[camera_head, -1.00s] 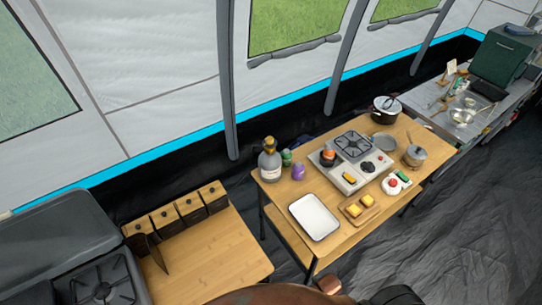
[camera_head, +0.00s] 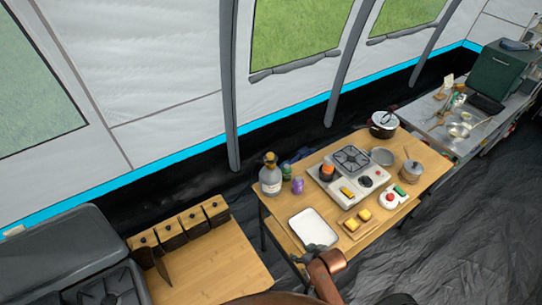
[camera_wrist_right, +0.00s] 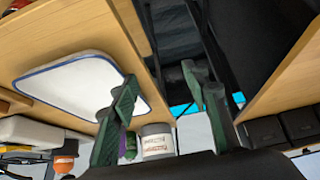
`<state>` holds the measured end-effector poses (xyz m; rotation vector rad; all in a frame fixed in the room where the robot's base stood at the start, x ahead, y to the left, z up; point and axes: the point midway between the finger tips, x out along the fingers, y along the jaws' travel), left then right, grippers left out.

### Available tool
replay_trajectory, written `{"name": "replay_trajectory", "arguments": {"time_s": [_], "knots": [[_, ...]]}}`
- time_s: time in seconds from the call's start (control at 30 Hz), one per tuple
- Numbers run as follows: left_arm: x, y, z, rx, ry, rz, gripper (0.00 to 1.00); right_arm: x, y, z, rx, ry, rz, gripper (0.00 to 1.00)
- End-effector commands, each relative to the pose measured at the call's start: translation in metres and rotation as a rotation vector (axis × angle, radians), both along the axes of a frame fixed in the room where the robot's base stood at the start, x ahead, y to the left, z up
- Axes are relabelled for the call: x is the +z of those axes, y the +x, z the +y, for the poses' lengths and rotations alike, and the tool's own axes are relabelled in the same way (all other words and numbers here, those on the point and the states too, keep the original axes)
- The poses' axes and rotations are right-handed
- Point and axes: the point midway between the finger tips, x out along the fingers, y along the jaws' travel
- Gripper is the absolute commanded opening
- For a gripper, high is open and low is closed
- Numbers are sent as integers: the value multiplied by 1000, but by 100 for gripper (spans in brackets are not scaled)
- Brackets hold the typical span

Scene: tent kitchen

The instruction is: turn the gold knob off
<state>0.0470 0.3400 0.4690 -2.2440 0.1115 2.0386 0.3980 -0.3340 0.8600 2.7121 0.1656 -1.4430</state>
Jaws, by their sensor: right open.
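The gold knob (camera_head: 347,192) is a small yellow bar on the front left of the white stove (camera_head: 330,187), which stands on the wooden table. A black knob (camera_head: 365,181) sits to its right. I cannot make out how far the gold knob is turned. My right gripper (camera_head: 318,250) is at the near edge of the table by the white tray, well short of the knob. In the right wrist view its two dark green fingers (camera_wrist_right: 160,92) are spread apart with nothing between them. My left gripper is not in view.
The white tray (camera_head: 313,215) lies left of a board with yellow pieces (camera_head: 357,223). A grey bottle (camera_head: 270,178) and a purple item (camera_head: 298,186) stand at the back left.

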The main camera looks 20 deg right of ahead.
Motion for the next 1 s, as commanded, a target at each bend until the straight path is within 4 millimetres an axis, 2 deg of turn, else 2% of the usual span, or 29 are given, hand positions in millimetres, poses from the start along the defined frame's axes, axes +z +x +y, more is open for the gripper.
{"name": "replay_trajectory", "arguments": {"time_s": [0.03, 0.17, 0.27, 0.4, 0.5, 0.6, 0.7, 0.87, 1.0], "knots": [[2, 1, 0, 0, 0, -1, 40, 5, 21, 2, 9, 12, -48, 43], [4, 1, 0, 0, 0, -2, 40, 23, 78, 5, 34, 43, -194, 43], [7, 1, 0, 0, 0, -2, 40, 47, 132, 6, 40, 66, -342, 43], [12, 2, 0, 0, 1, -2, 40, 101, 219, -2, 3, 95, -607, 43], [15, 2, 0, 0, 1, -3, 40, 139, 267, -15, -57, 101, -772, 43], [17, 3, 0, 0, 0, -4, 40, 166, 295, -28, -119, 98, -883, 43], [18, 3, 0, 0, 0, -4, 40, 183, 311, -37, -165, 94, -946, 43], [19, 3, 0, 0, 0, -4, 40, 191, 325, -43, -191, 89, -979, 43], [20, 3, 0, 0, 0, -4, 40, 192, 345, -45, -191, 89, -979, 43]]}}
